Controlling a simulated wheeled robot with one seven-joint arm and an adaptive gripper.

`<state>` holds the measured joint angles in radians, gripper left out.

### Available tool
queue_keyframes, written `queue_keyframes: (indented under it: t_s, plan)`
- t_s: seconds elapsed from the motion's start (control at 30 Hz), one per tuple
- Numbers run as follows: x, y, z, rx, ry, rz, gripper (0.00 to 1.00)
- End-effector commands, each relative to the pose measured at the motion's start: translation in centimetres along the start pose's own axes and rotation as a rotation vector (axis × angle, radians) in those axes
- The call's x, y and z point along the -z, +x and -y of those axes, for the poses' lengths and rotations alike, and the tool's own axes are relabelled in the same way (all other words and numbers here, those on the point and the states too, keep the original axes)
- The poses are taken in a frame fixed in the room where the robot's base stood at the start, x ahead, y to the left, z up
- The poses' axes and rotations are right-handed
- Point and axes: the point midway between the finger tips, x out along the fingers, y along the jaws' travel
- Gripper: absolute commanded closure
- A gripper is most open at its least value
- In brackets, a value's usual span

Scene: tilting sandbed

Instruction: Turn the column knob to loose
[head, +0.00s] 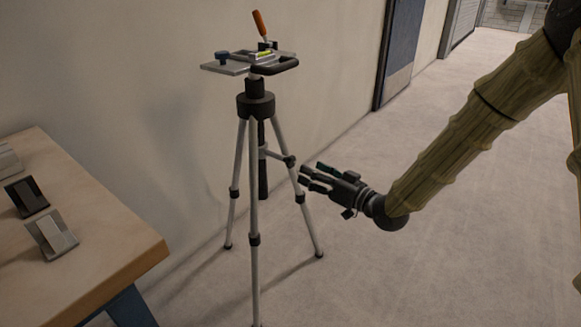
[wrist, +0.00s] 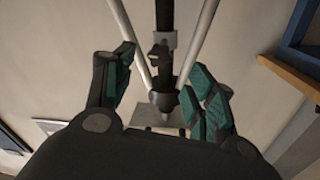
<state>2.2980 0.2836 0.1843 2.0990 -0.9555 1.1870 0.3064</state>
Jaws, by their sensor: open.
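A tripod (head: 255,180) with silver legs and a black collar stands upright beside the wall. A dark column hangs between its legs; this column (wrist: 165,15) also shows in the wrist view. A small dark knob (head: 289,160) sits on a short side arm at the column. My gripper (head: 303,176) is open and empty, just right of and slightly below the knob. Its spread fingers (wrist: 160,65) show no contact. Any loose or tight marking is too small to read.
The tripod head carries a plate (head: 222,67), a blue knob and an orange-handled lever (head: 259,24). A wooden table (head: 110,245) with small stands is at the left. The wall is close behind the tripod. Floor (head: 450,230) to the right is clear.

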Motion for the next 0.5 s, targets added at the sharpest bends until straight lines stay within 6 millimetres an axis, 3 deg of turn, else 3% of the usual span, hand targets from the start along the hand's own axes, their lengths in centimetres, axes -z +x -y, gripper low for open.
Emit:
queue_keyframes:
  t_s: [0.5]
  plan:
    - [-0.3,7.8,-0.1,0.001,-0.001,0.001,0.44]
